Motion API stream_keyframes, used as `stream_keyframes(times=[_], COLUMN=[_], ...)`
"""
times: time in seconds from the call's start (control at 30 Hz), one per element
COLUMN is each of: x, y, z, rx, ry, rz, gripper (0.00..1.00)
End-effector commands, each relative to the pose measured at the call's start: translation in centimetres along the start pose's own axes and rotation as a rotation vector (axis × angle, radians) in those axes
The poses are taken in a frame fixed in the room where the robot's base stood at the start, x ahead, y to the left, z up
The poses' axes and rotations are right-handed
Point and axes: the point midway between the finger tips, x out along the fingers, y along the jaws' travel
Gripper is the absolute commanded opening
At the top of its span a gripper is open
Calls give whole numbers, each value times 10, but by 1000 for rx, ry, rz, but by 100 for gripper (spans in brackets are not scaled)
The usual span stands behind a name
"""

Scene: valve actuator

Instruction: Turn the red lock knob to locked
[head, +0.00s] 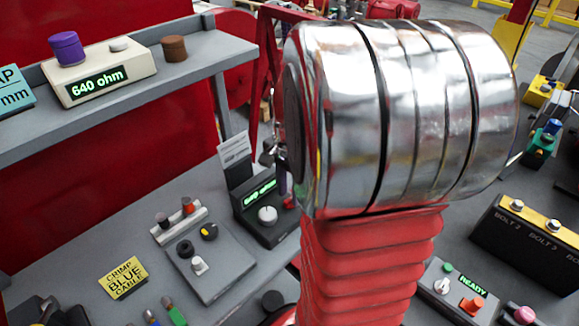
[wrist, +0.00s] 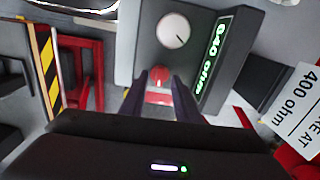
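The red lock knob (wrist: 159,84) sits on the dark grey box below its white dial in the wrist view, with a light mark on it. In the head view the red knob (head: 290,202) shows at the right edge of the box, partly hidden by my arm. My gripper (wrist: 161,77) has its two dark fingers apart, one on each side of the red knob. I cannot tell whether either finger touches it. The box's white dial (head: 267,215) and its green 640 ohm display (head: 259,193) are visible.
A white card reading 400 ohm (wrist: 303,108) stands beside the box. A grey panel with knobs (head: 210,262) lies left of it on the bench. A shelf (head: 205,55) above holds a cream meter (head: 98,73). My arm covers much of the head view.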

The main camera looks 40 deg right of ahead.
Motion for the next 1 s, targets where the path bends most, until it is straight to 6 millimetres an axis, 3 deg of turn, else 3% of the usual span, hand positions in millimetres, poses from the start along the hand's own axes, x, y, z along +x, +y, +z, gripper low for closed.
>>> stream_keyframes(times=[0.63, 0.8, 1.0], x=[-108, -122, -125], y=[-1, 0, 0], z=[-1, -1, 0], rx=[0, 0, 0], ry=[4, 2, 1], rz=[-4, -2, -1], gripper=[29, 29, 29])
